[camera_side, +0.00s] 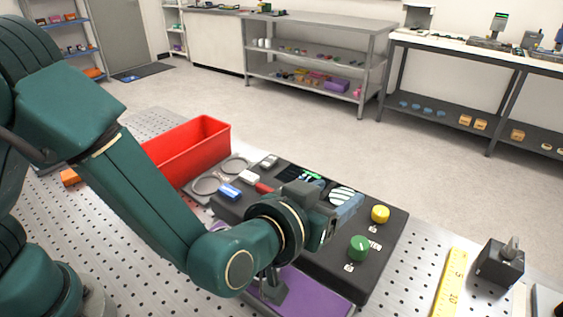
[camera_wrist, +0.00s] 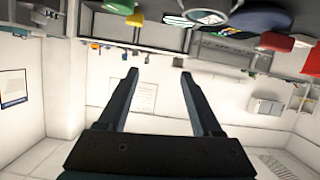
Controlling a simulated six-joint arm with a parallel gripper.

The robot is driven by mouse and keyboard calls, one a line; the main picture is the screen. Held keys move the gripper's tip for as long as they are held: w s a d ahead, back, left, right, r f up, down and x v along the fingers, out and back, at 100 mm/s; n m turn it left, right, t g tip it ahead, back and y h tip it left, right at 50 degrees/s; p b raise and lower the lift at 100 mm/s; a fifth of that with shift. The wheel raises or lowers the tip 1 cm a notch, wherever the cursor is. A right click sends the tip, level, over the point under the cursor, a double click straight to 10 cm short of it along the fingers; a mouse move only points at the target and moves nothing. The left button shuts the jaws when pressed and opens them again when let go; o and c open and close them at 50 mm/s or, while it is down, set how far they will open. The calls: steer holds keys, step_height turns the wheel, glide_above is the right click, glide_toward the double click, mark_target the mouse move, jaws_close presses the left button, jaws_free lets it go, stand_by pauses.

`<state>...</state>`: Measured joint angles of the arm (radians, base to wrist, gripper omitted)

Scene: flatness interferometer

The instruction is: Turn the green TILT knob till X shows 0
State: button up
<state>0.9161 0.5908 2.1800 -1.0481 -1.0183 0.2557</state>
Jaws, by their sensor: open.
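A lit screen with green marks (camera_side: 313,177) and a round striped fringe display (camera_side: 342,194) are farther back, partly behind my gripper; I cannot read an X value. My gripper (camera_side: 350,207) is above the panel, left of both knobs and apart from the green one. In the wrist view its two fingers (camera_wrist: 158,76) are spread with nothing between them.
A red bin (camera_side: 190,150) stands at the back left of the perforated table. A purple pad (camera_side: 305,292) lies in front of the panel. A yellow ruler (camera_side: 450,285) and a dark block with a knob (camera_side: 500,264) lie to the right.

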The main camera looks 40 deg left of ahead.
mark_target(359, 244)
steer(key=s+d+f+m, duration=0.1)
steer(key=s+d+f+h, duration=0.1)
steer(key=d+f, duration=0.1)
steer(key=s+d+f+m+h, duration=0.1)
steer(key=s+f, duration=0.1)
steer(key=shift+d+f+m+g, duration=0.25)
steer(key=shift+d+m+g, duration=0.05)
steer(key=shift+d, duration=0.05)
steer(key=shift+x, duration=2.45)
jaws_close()
